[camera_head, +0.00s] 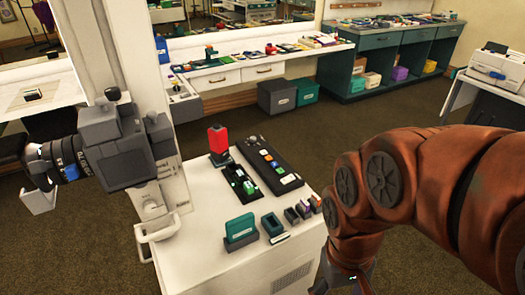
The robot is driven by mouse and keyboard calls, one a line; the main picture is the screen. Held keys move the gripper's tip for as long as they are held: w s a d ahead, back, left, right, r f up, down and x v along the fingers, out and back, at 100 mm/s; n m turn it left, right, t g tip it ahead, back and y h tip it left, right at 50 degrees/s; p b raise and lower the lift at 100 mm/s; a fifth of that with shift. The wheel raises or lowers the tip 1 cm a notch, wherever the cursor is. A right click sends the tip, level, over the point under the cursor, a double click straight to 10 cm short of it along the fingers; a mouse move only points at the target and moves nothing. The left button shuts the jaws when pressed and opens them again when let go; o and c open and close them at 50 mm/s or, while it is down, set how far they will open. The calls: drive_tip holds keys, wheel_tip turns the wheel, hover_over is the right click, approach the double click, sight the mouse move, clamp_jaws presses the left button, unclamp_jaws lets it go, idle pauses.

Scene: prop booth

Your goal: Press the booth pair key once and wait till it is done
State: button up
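A white cabinet (205,225) stands in the middle of the view. On its top lies a long black panel (284,177) with a row of small coloured keys (268,158). I cannot tell which of them is the pair key. Beside it is a shorter black panel (236,177) with a green and white piece (249,187) on it. A red block-shaped lamp or prop (218,139) stands upright behind that. My gripper (343,285) is low at the bottom edge, right of the cabinet and apart from the panels. Its fingertips are partly cut off.
A teal box (240,228), a grey box (272,224) and several small blocks (298,212) stand along the cabinet's front. A dark camera-like device (125,155) is at the left. A white bench (255,70) with props is behind. Carpet (310,125) lies open between.

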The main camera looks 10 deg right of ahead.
clamp_jaws()
idle(0.3)
idle(1.3)
